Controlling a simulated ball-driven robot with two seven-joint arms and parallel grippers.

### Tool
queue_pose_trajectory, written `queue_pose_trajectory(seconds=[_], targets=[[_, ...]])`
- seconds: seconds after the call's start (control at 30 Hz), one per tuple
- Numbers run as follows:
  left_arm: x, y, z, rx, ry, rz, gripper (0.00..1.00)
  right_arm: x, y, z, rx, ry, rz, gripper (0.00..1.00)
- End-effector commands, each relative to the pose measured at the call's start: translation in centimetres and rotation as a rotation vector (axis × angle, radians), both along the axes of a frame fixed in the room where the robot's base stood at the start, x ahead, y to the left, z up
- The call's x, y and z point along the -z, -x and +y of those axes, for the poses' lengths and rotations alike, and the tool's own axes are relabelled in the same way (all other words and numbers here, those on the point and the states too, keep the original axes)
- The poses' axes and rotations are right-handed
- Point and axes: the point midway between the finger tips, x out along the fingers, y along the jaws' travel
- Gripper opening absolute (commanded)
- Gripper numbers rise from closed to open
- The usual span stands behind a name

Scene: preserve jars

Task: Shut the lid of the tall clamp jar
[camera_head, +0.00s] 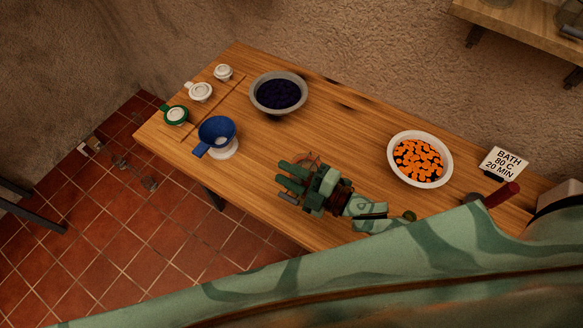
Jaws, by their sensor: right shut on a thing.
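My right gripper (291,180) is over the front middle of the wooden table, with its arm coming in from the right. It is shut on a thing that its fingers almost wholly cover. A thin reddish ring (311,156) shows just behind the fingers; it looks like the rim or seal of the tall clamp jar. The jar's body and lid are mostly hidden, so I cannot tell how far the lid stands open or which part is gripped. My left gripper is not in view.
A blue funnel (216,128) sits on a white piece left of the gripper. Several small lidded jars (200,92) stand at the table's left end. A bowl of dark berries (279,91) and a bowl of orange slices (420,159) stand behind. A sign (503,163) is at right.

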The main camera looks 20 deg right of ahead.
Motion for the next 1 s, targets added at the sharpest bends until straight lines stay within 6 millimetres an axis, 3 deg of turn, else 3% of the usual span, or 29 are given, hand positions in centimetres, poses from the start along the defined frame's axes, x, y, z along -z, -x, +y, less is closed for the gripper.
queue_pose_trajectory(seconds=[0.23, 0.77, 0.8, 0.87, 1.0], targets=[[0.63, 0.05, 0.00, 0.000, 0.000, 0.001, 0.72, 1.14, 0.26, 0.15, 0.001, 0.000, 0.008, 0.00], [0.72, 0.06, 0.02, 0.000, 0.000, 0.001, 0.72, 1.30, 0.28, 0.15, 0.001, -0.001, 0.009, 0.00], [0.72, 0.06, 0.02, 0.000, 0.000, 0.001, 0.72, 1.30, 0.28, 0.15, 0.001, -0.001, 0.009, 0.30], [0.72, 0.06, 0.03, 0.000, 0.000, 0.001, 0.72, 1.29, 0.28, 0.15, 0.001, -0.001, 0.009, 0.47], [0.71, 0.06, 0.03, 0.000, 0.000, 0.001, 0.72, 1.25, 0.26, 0.16, 0.001, 0.000, 0.007, 0.48]])
